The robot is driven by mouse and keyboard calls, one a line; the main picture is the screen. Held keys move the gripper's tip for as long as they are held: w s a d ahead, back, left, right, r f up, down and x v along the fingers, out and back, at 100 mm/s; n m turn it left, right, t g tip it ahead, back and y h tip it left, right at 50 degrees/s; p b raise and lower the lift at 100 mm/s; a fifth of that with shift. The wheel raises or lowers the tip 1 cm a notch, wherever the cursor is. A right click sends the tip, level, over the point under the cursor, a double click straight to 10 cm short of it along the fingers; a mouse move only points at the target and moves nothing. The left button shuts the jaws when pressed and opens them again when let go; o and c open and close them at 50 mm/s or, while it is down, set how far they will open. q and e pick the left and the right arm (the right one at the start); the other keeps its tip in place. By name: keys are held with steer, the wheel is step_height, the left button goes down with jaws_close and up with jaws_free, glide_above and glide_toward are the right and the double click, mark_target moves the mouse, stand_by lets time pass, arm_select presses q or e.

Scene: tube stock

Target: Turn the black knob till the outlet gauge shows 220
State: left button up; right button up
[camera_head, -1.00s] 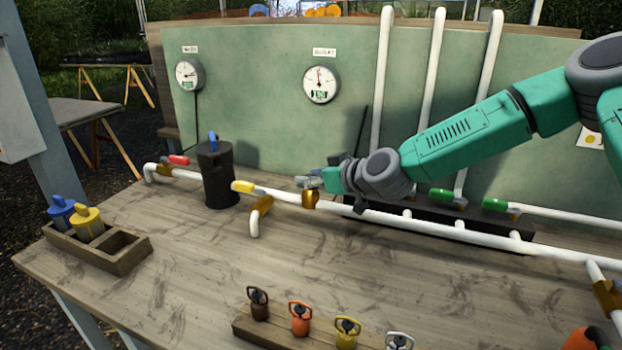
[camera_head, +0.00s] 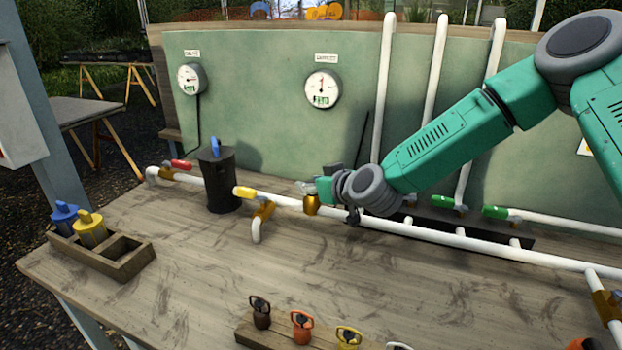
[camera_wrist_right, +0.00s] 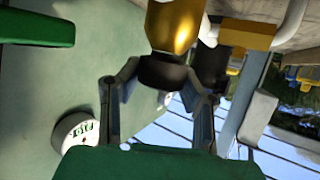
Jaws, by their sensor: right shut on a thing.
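The black knob (camera_wrist_right: 163,72) sits under a brass regulator body (camera_wrist_right: 173,25) in the right wrist view. My right gripper (camera_wrist_right: 160,80) has one finger on each side of the knob and is shut on it. In the head view the brass body (camera_head: 311,205) sits on the white pipe, with my right gripper (camera_head: 308,188) at it; the knob is hidden there. The outlet gauge (camera_head: 322,90) is the right one on the green panel, with a needle pointing about straight up. Its green digits are too small to read surely. My left gripper is out of view.
A second gauge (camera_head: 191,79) hangs at the panel's left. A wooden box (camera_head: 125,262) with blue and yellow plugs is at the left. The table's middle is clear.

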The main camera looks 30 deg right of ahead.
steer(key=m+h+p, duration=0.2)
steer(key=h, duration=0.1)
steer(key=m+h+p, duration=0.1)
steer(key=shift+s+a+f+m+h, duration=0.2)
steer(key=shift+s+f+m+h, duration=0.05)
steer(key=shift+f+m+h, duration=0.05)
steer(key=m+g+h+p, duration=0.1)
steer(key=m+h+p, duration=0.1)
steer(key=m+h, duration=0.1)
steer(key=shift+d+m+g+h, duration=0.1)
steer(key=shift+m+g+h, duration=0.2)
steer(key=shift+h, duration=0.1)
steer(key=m+g+h+p, duration=0.1)
steer(key=m+g+h, duration=0.1)
steer(key=m+h, duration=0.1)
steer(key=shift+p, duration=0.35)
steer(key=shift+f+m+g+h, duration=0.1)
steer(key=shift+m+g+h, duration=0.8)
steer(key=shift+m+g, duration=0.3)
steer(key=shift+m, duration=0.3)
steer(key=o, duration=1.2)
steer(key=shift+o, duration=0.2)
steer(key=shift+w, duration=0.1)
